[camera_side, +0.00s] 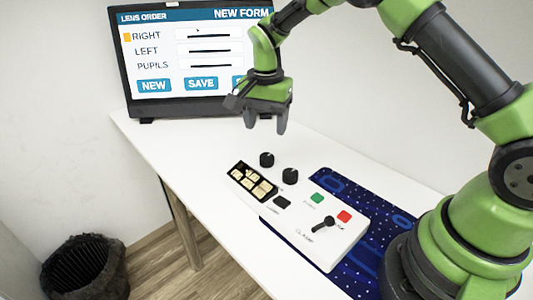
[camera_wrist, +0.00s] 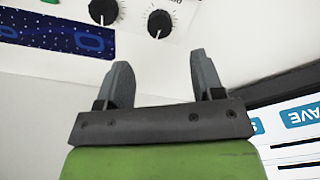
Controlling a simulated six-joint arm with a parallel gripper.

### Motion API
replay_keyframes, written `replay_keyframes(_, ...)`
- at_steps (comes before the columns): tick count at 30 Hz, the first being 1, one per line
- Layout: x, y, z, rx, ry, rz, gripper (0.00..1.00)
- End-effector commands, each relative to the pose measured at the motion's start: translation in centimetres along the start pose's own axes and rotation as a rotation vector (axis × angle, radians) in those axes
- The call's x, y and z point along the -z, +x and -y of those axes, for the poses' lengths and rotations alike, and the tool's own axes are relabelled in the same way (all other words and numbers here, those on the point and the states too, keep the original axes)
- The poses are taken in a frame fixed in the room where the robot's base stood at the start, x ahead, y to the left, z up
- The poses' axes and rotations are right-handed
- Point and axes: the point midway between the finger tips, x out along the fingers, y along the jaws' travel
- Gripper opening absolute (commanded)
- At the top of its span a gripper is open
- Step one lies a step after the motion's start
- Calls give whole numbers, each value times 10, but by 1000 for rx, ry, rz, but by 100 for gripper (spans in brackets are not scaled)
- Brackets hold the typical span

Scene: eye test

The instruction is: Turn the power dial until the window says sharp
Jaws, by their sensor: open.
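A white device (camera_side: 333,252) lies on the table, partly over a blue mat. Two black dials, a left one (camera_side: 267,159) and a right one (camera_side: 290,176), stand at its far end; I cannot tell which is the power dial. Both also show in the wrist view, the dials (camera_wrist: 104,10) and (camera_wrist: 160,22) having white pointer lines. A black window (camera_side: 252,181) with several cream cells sits beside them; its text is too small to read. My gripper (camera_side: 265,123) is open and empty, above and beyond the dials, touching nothing. Its two fingers (camera_wrist: 160,62) point towards the dials in the wrist view.
The device also carries a black switch (camera_side: 282,202), a green button (camera_side: 317,197), a red button (camera_side: 344,216) and a black lever (camera_side: 322,224). The blue mat (camera_side: 345,188) lies beneath. A monitor (camera_side: 190,97) stands at the back left. A dark basket (camera_side: 84,268) is on the floor.

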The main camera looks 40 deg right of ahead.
Motion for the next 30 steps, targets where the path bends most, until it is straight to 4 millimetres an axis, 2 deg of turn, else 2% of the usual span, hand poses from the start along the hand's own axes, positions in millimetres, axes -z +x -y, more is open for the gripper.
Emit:
replay_keyframes(6,-1,42,-1,-4,0,3,61)
replay_keyframes(12,0,72,-1,-2,-1,2,61)
replay_keyframes(18,0,85,-1,0,0,1,61)
replay_keyframes(25,0,86,0,1,0,1,61)
replay_keyframes(26,0,86,0,1,0,1,59)
replay_keyframes(30,0,85,0,1,-1,1,27)
